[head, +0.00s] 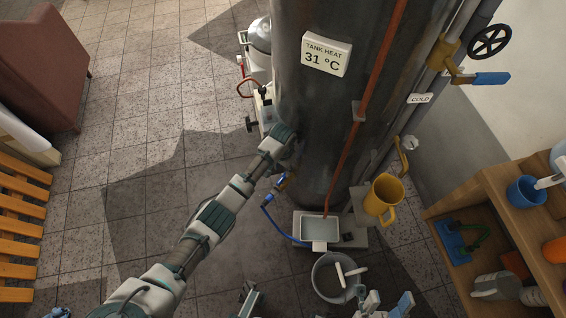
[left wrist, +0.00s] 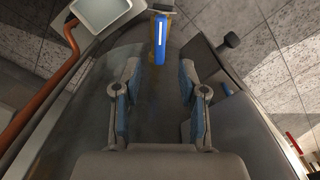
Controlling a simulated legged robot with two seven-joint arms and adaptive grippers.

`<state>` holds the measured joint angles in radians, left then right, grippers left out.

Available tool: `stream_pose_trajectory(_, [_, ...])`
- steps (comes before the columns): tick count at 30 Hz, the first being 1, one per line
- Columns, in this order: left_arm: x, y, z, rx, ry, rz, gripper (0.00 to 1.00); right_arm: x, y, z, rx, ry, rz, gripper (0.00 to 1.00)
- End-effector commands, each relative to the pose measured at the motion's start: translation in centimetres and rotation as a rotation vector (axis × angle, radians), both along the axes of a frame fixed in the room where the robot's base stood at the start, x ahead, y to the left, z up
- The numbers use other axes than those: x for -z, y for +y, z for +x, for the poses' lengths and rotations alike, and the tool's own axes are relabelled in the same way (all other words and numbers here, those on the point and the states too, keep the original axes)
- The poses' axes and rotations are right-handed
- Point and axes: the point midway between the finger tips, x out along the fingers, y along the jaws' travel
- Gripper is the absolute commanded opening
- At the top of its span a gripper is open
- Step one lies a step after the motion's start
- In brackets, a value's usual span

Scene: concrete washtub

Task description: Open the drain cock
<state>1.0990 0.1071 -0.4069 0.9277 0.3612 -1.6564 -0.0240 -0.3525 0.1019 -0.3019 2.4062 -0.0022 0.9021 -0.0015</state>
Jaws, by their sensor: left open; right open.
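The drain cock (head: 283,182) is a small brass valve with a blue lever, low on the dark tank (head: 322,110) in the head view. In the left wrist view its blue lever (left wrist: 160,40) is upright at top centre, with brass behind it. My left gripper (left wrist: 160,72) is open and empty. The lever lies beyond its fingertips, in line with the gap between them, and no contact shows. In the head view my left arm reaches to the tank's side near the cock. My right gripper (head: 386,304) is open at the bottom edge, apart from the cock.
A grey bucket (head: 329,287) stands in front, and a yellow mug (head: 381,195) is right of the tray. A wooden shelf (head: 484,238) is at right. Open tiled floor lies left.

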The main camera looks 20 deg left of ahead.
Motion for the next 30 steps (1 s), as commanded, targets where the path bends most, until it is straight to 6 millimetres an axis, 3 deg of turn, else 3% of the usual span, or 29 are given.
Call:
stream_pose_trajectory(4, [-2.7, 0.0, 0.1, 0.001, -0.002, -0.001, 0.42, 0.0, 0.0, 0.0, 0.000, 0.000, 0.000, 0.55])
stream_pose_trajectory(10, [-4.3, 0.0, 0.1, 0.001, 0.000, 0.000, 0.42, 0.0, 0.0, 0.0, 0.000, 0.000, 0.000, 0.55])
stream_pose_trajectory(26, [-4.3, 0.0, 0.0, 0.001, 0.001, 0.000, 0.42, 0.1, 0.0, 0.3, 0.000, 0.002, 0.000, 0.55])
stream_pose_trajectory(30, [-2.6, -0.3, -1.3, 0.008, 0.007, -0.005, 0.42, 0.0, 0.0, 0.0, 0.000, 0.000, 0.001, 0.55])
